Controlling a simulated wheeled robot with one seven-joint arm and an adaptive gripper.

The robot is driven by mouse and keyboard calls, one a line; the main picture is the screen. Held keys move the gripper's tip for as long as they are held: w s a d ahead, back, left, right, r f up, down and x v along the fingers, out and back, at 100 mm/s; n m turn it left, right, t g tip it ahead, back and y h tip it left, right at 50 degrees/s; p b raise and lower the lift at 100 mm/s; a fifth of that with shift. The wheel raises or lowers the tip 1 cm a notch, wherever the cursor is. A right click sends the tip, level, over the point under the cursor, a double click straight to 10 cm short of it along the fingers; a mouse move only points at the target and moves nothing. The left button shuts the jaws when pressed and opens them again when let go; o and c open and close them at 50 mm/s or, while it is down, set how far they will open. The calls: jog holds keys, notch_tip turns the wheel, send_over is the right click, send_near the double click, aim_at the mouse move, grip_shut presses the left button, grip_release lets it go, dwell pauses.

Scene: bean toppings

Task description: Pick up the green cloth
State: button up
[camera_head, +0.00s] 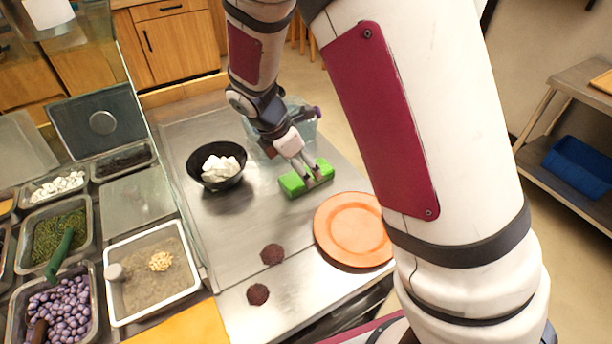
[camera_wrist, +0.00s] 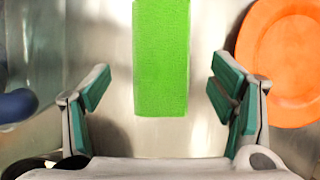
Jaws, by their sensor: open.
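The green cloth (camera_head: 294,184) is a bright green block-shaped piece lying on the metal counter, between the black bowl and the orange plate. In the wrist view the cloth (camera_wrist: 161,60) runs from the top edge down to the middle, centred between my fingers. My gripper (camera_head: 312,178) is above the cloth in the head view, and its fingers hide part of the top. In the wrist view my gripper (camera_wrist: 161,90) is open, with a finger on each side and a gap to the cloth. I cannot tell how high the fingertips are above it.
A black bowl (camera_head: 199,177) with white pieces stands left of the cloth. An orange plate (camera_head: 355,230) lies to the right. Two dark brown lumps lie on the counter in front. A clear container (camera_head: 303,126) stands behind my gripper. Topping trays (camera_head: 109,290) fill the left.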

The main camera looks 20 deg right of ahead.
jog(key=shift+x, duration=1.85)
jog(key=c, duration=1.3)
jog(key=shift+o, duration=0.2)
jog(key=shift+r, duration=0.15)
jog(key=shift+r, duration=0.3)
jog(key=r, duration=0.3)
jog(key=shift+s+a, duration=0.15)
jog(key=shift+s, duration=0.15)
jog(key=s+a, duration=0.1)
jog(key=s, duration=0.4)
jog(key=s+a, duration=0.1)
jog(key=s, duration=0.4)
jog(key=s+a+r, duration=0.1)
jog(key=s+a, duration=0.1)
jog(key=s, duration=0.3)
jog(key=shift+r, duration=0.1)
